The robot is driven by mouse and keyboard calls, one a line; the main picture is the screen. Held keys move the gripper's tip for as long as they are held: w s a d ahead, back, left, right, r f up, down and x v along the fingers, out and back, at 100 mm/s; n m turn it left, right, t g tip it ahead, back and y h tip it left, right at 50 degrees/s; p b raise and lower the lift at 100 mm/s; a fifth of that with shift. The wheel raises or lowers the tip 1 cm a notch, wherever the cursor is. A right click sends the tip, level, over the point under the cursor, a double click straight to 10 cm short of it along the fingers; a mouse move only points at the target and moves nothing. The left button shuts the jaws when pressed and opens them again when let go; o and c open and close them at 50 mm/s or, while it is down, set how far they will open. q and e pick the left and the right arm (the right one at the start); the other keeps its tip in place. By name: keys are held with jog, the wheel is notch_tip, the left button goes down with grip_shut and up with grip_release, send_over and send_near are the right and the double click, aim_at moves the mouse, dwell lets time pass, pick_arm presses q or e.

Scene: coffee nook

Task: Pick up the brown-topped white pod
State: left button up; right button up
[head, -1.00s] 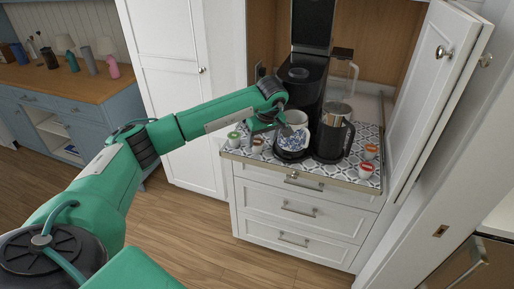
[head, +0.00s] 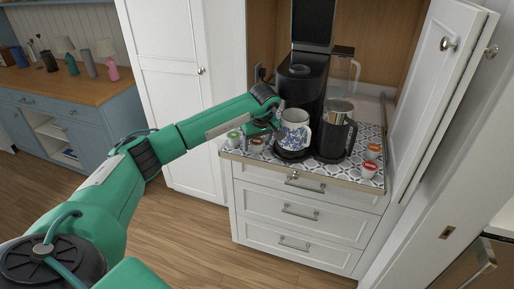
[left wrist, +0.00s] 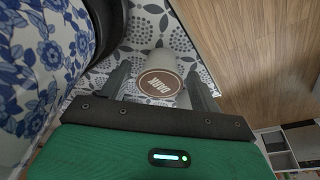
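The brown-topped white pod (head: 256,145) stands upright near the front left of the patterned counter, partly hidden by my left gripper in the head view. In the left wrist view the pod (left wrist: 160,60) shows its round brown lid with pale lettering. My left gripper (head: 264,135) is just above and beside it. In the left wrist view its two dark fingers are spread, one on each side of the pod, with visible gaps; nothing is gripped. My right gripper is not in view.
A blue-and-white floral mug (head: 294,130) stands close right of the gripper at the black coffee machine (head: 301,92). A green-topped pod (head: 233,137) is to the left. A dark press (head: 336,130) and two pods, orange-topped (head: 372,151) and red-topped (head: 368,169), are to the right.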

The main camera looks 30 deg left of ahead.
pick_arm(q)
jog(key=c, duration=0.8)
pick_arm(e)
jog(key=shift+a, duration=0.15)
